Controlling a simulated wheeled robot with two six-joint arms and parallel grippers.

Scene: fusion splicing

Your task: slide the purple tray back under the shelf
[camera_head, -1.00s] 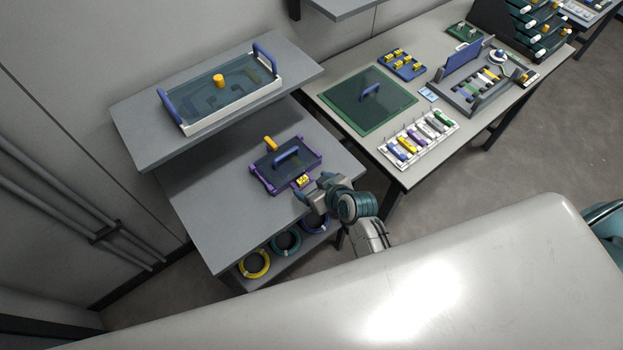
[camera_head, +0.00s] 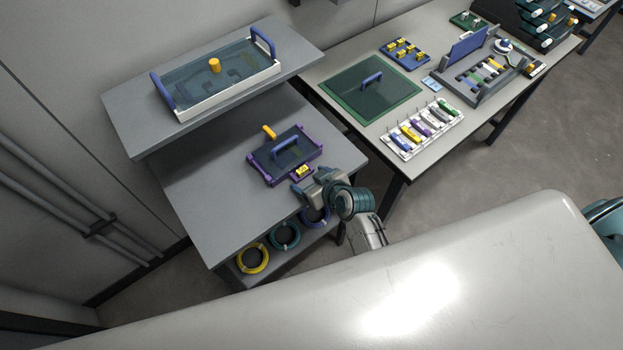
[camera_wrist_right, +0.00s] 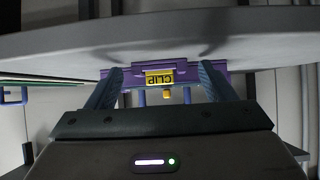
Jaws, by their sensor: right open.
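The purple tray (camera_head: 262,176) lies on the lower grey tabletop, in front of the raised grey shelf (camera_head: 128,112). It has a dark inside, a blue handle (camera_head: 285,146) and a yellow label (camera_head: 303,171) on its near side. My right gripper (camera_head: 305,183) is at that near side. In the right wrist view my fingers (camera_wrist_right: 160,78) are apart, one on each side of the yellow label (camera_wrist_right: 159,79), with the purple tray edge (camera_wrist_right: 215,66) just beyond. I cannot tell whether they touch the tray. My left gripper is out of view.
A white-framed tray (camera_head: 232,99) with blue handles stands on the raised shelf. An orange peg (camera_head: 269,131) shows behind the purple tray. Yellow, teal and blue rings (camera_head: 285,236) sit below the tabletop.

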